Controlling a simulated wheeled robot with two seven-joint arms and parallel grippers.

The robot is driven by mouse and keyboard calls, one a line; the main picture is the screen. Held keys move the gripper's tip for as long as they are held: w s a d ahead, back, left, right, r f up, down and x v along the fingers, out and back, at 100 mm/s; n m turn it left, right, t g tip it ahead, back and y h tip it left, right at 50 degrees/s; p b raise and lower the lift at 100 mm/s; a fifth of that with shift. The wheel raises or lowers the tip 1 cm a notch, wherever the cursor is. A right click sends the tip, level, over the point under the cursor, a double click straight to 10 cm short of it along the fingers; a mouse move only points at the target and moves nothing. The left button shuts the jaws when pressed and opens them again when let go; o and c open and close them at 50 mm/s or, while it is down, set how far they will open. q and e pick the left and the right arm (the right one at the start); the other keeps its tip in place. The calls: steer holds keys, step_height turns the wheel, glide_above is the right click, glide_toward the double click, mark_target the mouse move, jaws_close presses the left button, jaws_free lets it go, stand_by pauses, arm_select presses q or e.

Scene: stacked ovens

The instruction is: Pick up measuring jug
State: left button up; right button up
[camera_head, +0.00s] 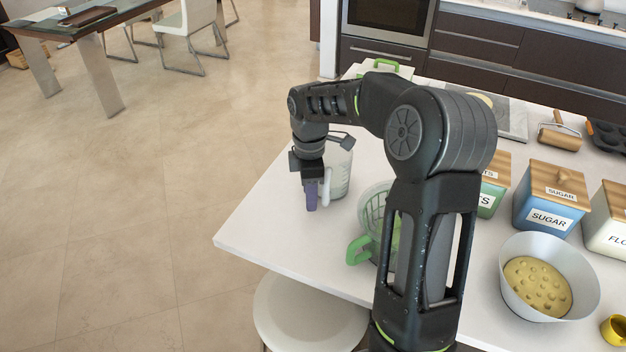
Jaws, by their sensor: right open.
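A clear measuring jug (342,172) with faint markings stands upright on the white counter, near its left edge. My right gripper (313,178) points down at the left side of this jug, and its open fingers are close to it. A purple upright piece (311,196) and a pale one show just below the gripper. I cannot tell whether these are the jug's handle or parts of the gripper, nor whether the fingers touch the jug. The gripper and wrist hide part of the jug. My left gripper is not in view.
A green-handled container (358,250) stands nearer, partly behind my arm. On the right are a bowl of dough (508,290), a blue sugar canister (539,213), other canisters and a yellow cup (614,330). A round stool (300,318) is below the front edge. The counter's left corner is clear.

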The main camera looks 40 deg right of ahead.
steer(key=o, duration=0.8)
steer(key=shift+c, duration=0.2)
steer(key=shift+r, duration=0.1)
step_height(320, 180, up, 8)
steer(key=b, duration=0.1)
steer(key=shift+b, duration=0.3)
steer(key=shift+f, duration=0.2)
